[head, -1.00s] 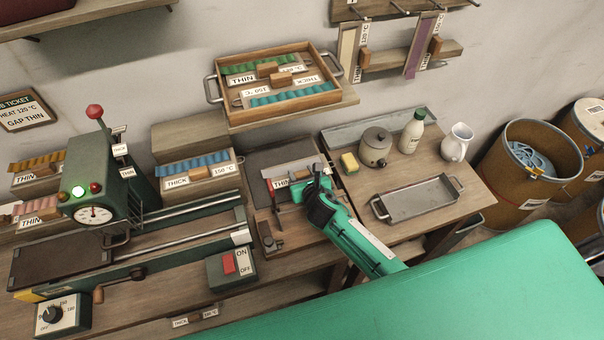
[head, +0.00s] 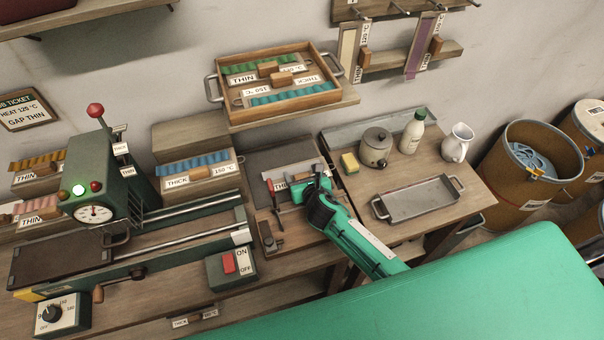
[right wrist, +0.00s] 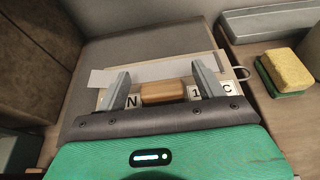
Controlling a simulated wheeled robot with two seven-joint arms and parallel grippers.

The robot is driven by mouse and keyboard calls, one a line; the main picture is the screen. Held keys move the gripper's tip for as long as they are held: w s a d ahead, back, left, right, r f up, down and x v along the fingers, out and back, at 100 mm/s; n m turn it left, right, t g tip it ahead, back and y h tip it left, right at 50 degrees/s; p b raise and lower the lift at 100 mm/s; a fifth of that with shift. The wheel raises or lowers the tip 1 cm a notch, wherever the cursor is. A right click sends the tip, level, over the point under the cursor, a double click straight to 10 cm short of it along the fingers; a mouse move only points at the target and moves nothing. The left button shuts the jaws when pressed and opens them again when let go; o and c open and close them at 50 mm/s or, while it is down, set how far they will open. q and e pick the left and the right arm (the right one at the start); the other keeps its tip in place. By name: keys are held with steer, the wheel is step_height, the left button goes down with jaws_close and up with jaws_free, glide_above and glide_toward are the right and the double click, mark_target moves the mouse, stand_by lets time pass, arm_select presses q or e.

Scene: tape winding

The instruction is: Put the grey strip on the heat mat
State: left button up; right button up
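The grey strip (right wrist: 150,71) lies on a pale labelled board with a wooden handle (right wrist: 163,92); it also shows in the head view (head: 294,171). My right gripper (right wrist: 163,88) is open, with one finger on each side of the handle and a small gap visible. It covers part of the label. In the head view it reaches over the board (head: 305,187). A dark flat mat (head: 60,258) on the green machine at left looks like the heat mat. My left gripper is not in view.
The board lies by a dark grey panel (head: 280,157). Red-handled pliers (head: 274,202) lie just left of the gripper. The machine's rails (head: 190,210) lie between board and mat.

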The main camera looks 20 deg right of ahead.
steer(key=shift+s+f, duration=0.45)
steer(key=shift+f, duration=0.25)
steer(key=shift+s, duration=0.45)
steer(key=v, duration=0.4)
steer(key=r+b+v, duration=0.1)
steer(key=v, duration=0.7)
steer(key=shift+r, duration=0.5)
